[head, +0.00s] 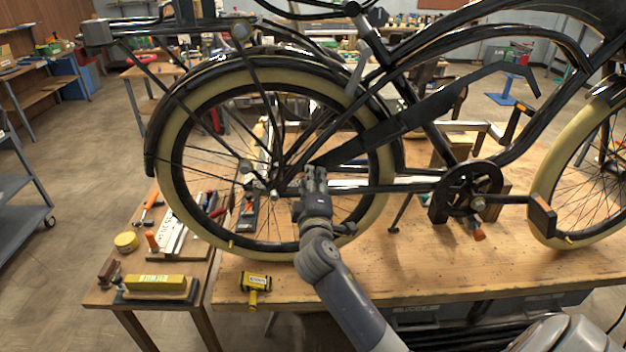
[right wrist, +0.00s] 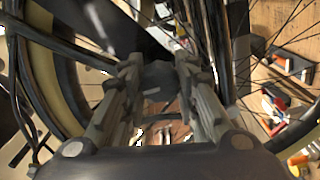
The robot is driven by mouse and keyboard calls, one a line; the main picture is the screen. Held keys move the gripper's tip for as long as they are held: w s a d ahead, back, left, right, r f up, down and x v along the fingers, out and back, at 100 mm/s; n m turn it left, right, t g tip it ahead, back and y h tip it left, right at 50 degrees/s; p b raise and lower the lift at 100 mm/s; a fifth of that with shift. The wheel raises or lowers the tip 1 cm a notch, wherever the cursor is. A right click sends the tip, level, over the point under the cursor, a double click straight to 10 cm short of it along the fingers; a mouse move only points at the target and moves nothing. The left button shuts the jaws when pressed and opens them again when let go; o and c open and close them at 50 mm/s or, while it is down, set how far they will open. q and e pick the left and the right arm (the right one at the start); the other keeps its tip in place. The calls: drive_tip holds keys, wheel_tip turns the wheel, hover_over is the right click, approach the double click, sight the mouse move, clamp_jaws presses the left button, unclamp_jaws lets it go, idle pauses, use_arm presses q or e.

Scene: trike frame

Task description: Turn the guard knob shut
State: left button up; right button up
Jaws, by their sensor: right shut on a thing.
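The bicycle's long black chain guard (head: 400,126) slants up to the right, its rear end near the rear wheel's hub. My right gripper (head: 314,174) comes up from below and is at that rear end, beside the wheel spokes. In the right wrist view, the fingers of my right gripper (right wrist: 158,82) are closed around a small dark piece (right wrist: 160,74), which I take for the guard knob. The fingers hide most of it, so its turn angle cannot be told. My left gripper is not in view.
The rear wheel's cream tyre (head: 172,185) and spokes are close around my right gripper. The crank and chainring (head: 468,192) are to the right. A yellow-and-black tool (head: 255,284) lies at the wooden bench's (head: 420,275) front edge. A side table (head: 110,296) holds several tools.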

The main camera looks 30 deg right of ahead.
idle(0.4)
drive_tip(key=o, duration=1.1)
drive_tip(key=v, duration=1.2)
drive_tip(key=shift+s, duration=0.1)
